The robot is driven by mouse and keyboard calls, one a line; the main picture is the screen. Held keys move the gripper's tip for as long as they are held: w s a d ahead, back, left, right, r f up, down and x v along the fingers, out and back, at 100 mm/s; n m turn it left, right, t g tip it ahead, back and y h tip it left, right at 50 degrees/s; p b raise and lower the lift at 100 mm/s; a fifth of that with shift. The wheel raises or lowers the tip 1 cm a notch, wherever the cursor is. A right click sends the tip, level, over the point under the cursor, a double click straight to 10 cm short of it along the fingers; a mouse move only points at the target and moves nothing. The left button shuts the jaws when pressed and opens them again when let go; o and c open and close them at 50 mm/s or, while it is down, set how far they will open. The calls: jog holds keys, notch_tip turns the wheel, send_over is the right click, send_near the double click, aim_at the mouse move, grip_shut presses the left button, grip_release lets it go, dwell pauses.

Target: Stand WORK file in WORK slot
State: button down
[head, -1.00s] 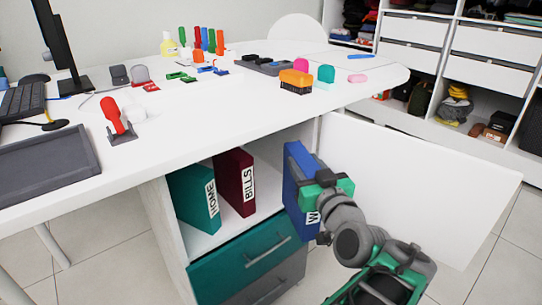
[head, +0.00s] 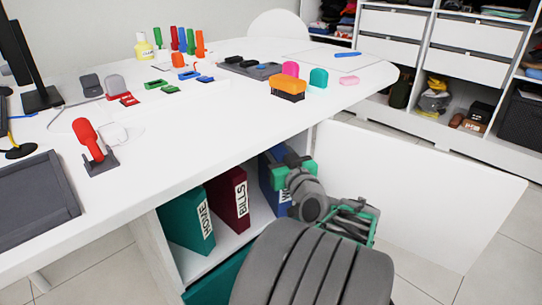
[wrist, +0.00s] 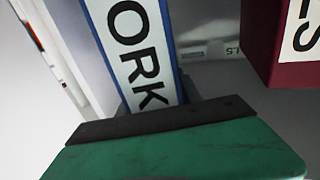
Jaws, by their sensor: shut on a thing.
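The blue WORK file (head: 267,185) stands roughly upright on the open shelf under the desk, to the right of the maroon BILLS file (head: 229,200). My gripper (head: 292,173) is shut on the WORK file at its spine side. In the wrist view the WORK file (wrist: 166,40) shows the letters "ORK" on its white label, above my dark gripper edge (wrist: 160,120). The BILLS file (wrist: 278,45) is to its right there, with a gap between them. The WORK file's bottom and the slot under it are hidden, so I cannot tell whether it is seated.
The desk top (head: 200,120) hangs close above my gripper. The open white door (head: 410,200) is to the right of my arm. A teal drawer (head: 215,285) lies below the shelf.

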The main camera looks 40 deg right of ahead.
jog(key=shift+f, duration=0.65)
jog(key=shift+f, duration=0.1)
jog(key=c, duration=0.8)
grip_release()
jog(key=shift+r, duration=0.2)
jog(key=shift+s+a, duration=0.1)
jog(key=shift+s, duration=0.2)
jog(key=shift+v, duration=5.7)
